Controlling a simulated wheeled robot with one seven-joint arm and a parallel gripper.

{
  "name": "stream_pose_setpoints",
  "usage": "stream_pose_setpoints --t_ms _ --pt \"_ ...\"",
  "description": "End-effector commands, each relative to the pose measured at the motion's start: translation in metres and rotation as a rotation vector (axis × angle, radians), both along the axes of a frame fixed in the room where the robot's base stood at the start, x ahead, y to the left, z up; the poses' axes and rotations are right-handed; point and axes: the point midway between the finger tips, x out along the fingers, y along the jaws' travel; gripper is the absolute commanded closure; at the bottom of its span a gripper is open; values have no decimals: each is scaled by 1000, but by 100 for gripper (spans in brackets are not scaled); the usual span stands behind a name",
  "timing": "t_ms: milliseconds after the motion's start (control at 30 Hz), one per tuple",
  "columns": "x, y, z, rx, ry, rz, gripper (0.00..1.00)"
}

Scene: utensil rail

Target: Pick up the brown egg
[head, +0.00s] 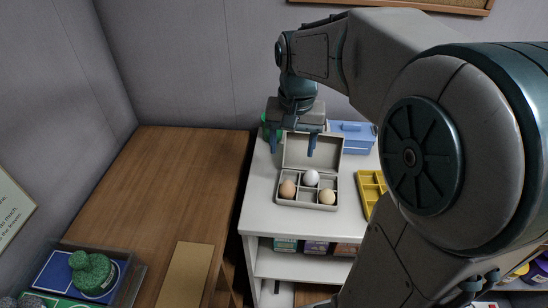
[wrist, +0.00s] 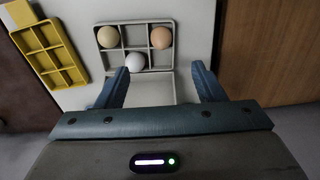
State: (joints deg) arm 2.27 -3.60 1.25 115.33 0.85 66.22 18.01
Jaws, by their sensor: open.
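The brown egg (head: 288,188) sits in the front left compartment of a grey divided box (head: 306,206) with its lid open. In the wrist view the brown egg (wrist: 161,37) is at the box's upper right. A white egg (head: 311,177) and a cream egg (head: 327,197) are in other compartments; the wrist view also shows the white egg (wrist: 135,61) and the cream egg (wrist: 108,36). My gripper (head: 292,144) is open and empty, above the rear of the box near its raised lid. Its two fingers (wrist: 160,70) point toward the box, apart from the eggs.
A yellow divided tray (head: 371,187) stands right of the box, and a blue box (head: 352,135) behind it. The raised lid (head: 313,153) stands at the box's rear. A wooden table (head: 185,165) is to the left. The white counter is clear in front of the box.

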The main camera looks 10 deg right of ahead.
Motion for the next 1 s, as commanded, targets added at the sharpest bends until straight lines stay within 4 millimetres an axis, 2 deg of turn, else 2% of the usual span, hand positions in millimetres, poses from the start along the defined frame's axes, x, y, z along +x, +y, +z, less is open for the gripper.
stream_pose_setpoints --t_ms 100,233,600,833,1000 --pt "14 1 -3 4 24 -30 38" --pt "18 1 -12 6 34 -41 38" --pt "18 3 -78 6 34 -38 38" --pt "17 3 -94 5 32 -38 38" --pt "13 1 -119 5 35 -39 38"
